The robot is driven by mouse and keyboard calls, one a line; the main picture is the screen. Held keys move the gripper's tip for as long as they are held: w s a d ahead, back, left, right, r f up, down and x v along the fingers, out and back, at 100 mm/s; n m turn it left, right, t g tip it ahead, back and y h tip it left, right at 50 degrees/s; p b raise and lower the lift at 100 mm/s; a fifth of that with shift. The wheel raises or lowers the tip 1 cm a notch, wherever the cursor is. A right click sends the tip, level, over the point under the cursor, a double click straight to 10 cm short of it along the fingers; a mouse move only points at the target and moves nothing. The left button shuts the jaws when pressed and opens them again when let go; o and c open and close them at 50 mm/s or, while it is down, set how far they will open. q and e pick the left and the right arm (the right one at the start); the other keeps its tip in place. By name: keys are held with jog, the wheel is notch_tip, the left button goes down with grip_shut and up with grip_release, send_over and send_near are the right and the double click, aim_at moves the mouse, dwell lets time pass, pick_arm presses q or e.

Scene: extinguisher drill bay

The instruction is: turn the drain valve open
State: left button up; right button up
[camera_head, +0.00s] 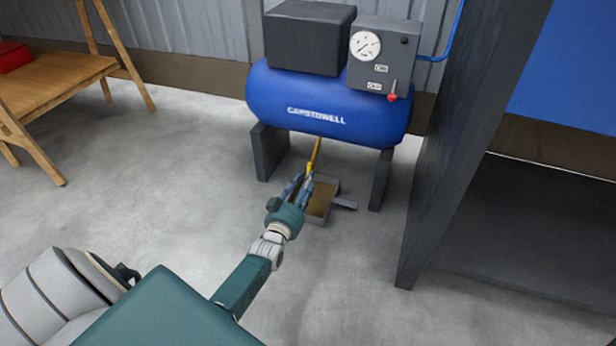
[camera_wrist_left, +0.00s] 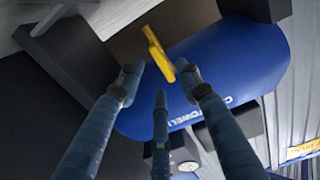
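The drain valve's yellow handle (camera_head: 314,157) hangs under the blue compressor tank (camera_head: 325,108). In the left wrist view the yellow handle (camera_wrist_left: 158,53) lies just beyond and between the fingertips, with the blue tank (camera_wrist_left: 240,60) behind it. My left gripper (camera_head: 305,182) is below and close to the handle. Its three blue-grey fingers (camera_wrist_left: 160,85) are spread apart with a gap between their tips, and nothing is clearly clasped. I cannot tell if a finger touches the handle. My right gripper is not in view.
A grey drain tray (camera_head: 320,216) with a brown inside sits on the floor below the valve, partly behind my gripper. The tank's dark legs (camera_head: 268,152) stand either side. A dark post (camera_head: 450,140) rises at right. A wooden table (camera_head: 50,85) stands far left; floor between is clear.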

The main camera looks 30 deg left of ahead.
pick_arm(q)
jog(key=shift+v, duration=1.75)
